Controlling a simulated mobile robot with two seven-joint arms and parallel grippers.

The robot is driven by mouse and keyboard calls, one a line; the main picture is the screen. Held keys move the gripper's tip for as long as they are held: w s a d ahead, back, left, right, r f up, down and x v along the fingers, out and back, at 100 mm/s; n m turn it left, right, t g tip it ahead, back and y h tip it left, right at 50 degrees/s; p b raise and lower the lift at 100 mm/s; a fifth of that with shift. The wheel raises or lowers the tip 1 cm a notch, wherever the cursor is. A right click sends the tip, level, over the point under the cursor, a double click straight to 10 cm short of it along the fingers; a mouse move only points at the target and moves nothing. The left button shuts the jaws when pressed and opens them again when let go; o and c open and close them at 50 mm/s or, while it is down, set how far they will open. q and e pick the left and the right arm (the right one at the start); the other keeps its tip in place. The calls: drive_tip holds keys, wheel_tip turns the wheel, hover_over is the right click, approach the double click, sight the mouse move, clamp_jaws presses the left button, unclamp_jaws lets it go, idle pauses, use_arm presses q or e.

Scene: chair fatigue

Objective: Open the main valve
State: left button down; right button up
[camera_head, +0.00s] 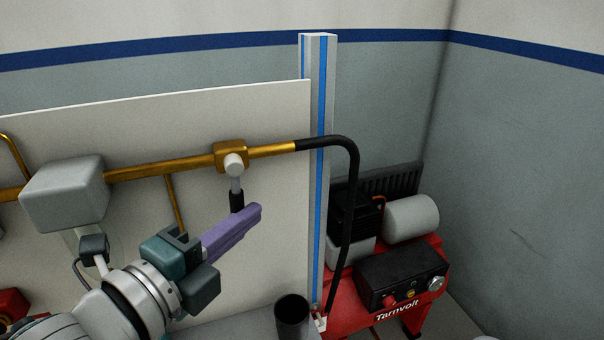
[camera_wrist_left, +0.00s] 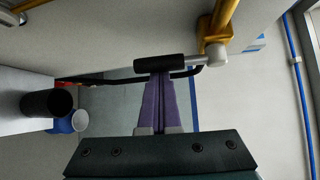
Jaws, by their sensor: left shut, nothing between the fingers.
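The main valve (camera_head: 231,155) is a brass block on a brass pipe with a pale round hub. Its lever hangs straight down from the hub and ends in a black grip (camera_head: 236,201). In the left wrist view the black grip (camera_wrist_left: 161,66) lies across the picture, joined to the pale hub (camera_wrist_left: 216,57). My left gripper (camera_head: 257,209) has purple fingers that are shut and empty. Its fingertips (camera_wrist_left: 161,76) are at the black grip in the wrist view; I cannot tell whether they touch it. My right gripper is not in view.
The pipe runs along a pale panel (camera_head: 280,240), past a grey box (camera_head: 64,193). A black hose (camera_head: 354,190) drops from the pipe's end. A black cup (camera_head: 291,316) stands below, right of my left arm. A red compressor unit (camera_head: 400,285) stands at the right.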

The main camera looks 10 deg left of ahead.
use_arm(q)
drive_tip(key=s+a+r+m+g+y+p, duration=0.1)
drive_tip(key=r+m+g+y+p, duration=0.1)
drive_tip(key=p, duration=0.6)
drive_tip(key=s+a+r+m+g+y+p, duration=0.1)
drive_tip(key=a+r+m+g+y+p, duration=0.1)
drive_tip(key=p, duration=0.6)
drive_tip(key=s+a+r+m+g+y+p, duration=0.1)
drive_tip(key=g+y+p, duration=0.3)
drive_tip(key=p, duration=0.4)
drive_tip(key=shift+s+a+r+m+g, duration=0.2)
drive_tip(key=shift+a+r+m+g, duration=0.3)
drive_tip(key=shift+a+m+g, duration=0.3)
drive_tip(key=shift+d+p, duration=0.2)
drive_tip(key=shift+p, duration=0.15)
